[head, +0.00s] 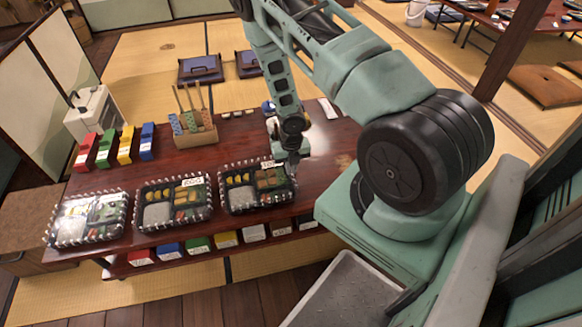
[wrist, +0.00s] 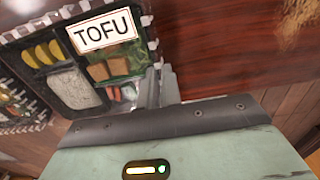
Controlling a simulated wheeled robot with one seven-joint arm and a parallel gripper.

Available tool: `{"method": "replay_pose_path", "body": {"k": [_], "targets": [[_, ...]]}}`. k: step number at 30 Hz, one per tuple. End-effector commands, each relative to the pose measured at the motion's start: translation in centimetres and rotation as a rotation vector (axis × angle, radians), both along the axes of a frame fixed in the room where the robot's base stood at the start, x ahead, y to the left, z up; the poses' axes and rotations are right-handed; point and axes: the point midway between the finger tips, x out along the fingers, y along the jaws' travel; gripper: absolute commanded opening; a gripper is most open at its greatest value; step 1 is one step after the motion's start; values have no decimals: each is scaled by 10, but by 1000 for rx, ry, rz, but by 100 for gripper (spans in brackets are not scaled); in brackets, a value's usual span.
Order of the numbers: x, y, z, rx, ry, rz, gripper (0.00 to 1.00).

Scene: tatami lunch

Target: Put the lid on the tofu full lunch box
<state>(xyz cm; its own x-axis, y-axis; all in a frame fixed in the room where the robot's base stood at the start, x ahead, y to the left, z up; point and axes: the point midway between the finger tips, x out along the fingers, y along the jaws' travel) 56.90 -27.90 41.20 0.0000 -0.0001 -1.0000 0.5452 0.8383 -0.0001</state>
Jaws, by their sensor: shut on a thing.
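The tofu lunch box (head: 257,205) is the rightmost of three black boxes along the table's front edge. In the wrist view its compartments show rice (wrist: 75,88), yellow slices and brown tofu pieces, and a white TOFU label (wrist: 101,30) stands at its far side. My gripper (head: 291,160) is at the box's back right corner. In the wrist view its fingers (wrist: 158,88) are closed together at the box's right edge, on what appears to be the rim of a clear lid. The lid's outline is hard to tell from the box's dashed rim.
Two more lunch boxes stand to the left, the middle one (head: 172,205) and the left one (head: 87,220), which shows glare. Coloured blocks (head: 125,145), a wooden holder (head: 195,138) and a white dispenser (head: 93,113) stand behind. The red-brown table (head: 235,140) is bare behind the tofu box.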

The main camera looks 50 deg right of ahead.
Motion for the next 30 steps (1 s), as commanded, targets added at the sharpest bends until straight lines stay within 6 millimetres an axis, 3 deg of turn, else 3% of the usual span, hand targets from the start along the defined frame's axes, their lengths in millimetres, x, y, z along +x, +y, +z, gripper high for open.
{"method": "replay_pose_path", "body": {"k": [30], "targets": [[0, 0, -6, 0, 0, 0, 0]]}}
